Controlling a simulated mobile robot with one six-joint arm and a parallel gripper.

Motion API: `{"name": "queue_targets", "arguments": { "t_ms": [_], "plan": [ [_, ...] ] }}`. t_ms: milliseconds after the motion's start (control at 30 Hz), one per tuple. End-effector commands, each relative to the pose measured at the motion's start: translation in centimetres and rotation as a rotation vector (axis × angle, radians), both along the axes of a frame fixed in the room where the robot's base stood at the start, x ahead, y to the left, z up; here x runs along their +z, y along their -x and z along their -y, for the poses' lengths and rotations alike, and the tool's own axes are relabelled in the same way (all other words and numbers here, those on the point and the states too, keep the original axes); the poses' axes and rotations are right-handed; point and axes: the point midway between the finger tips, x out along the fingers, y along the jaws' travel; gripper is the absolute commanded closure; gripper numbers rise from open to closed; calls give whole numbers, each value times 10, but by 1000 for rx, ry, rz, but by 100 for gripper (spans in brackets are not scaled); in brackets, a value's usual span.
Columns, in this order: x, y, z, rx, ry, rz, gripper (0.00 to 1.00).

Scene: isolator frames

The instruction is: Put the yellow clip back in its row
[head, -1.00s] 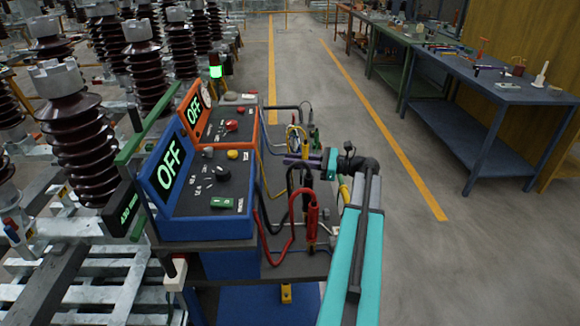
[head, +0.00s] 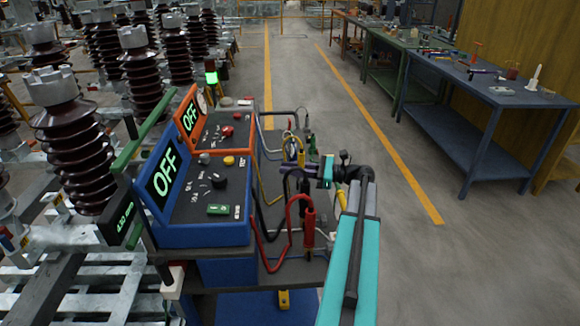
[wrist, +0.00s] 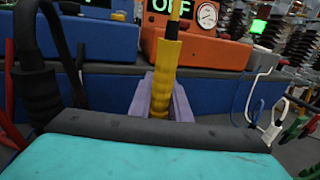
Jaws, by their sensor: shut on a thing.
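My gripper (head: 299,170) has purple fingers, which also show in the wrist view (wrist: 160,103). They are shut on the yellow clip (wrist: 165,77), which is upright with its cable rising from the top. In the head view the clip is small and partly hidden at the far right side of the cart. A black clip (head: 304,188) and a red clip (head: 309,222) stand nearer along that side. The wrist view shows a dark clip with a black cable (wrist: 37,92) at the left. The yellow clip's lower end and the place below it are hidden.
A blue panel box (head: 205,234) and an orange one (head: 232,126) stand on the cart to the left, both reading OFF. Loose red, black and yellow cables hang near my gripper. A blue workbench (head: 488,86) stands at the right; the floor between is clear.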

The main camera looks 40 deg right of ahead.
Motion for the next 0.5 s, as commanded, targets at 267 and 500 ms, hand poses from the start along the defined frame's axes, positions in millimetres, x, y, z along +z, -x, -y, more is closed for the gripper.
{"name": "queue_targets", "arguments": {
  "t_ms": [267, 500],
  "plan": [
    [-20, 0, 0, 0, -1, 0, 100],
    [-36, 0, 0, 0, -1, 0, 100]
  ]
}}
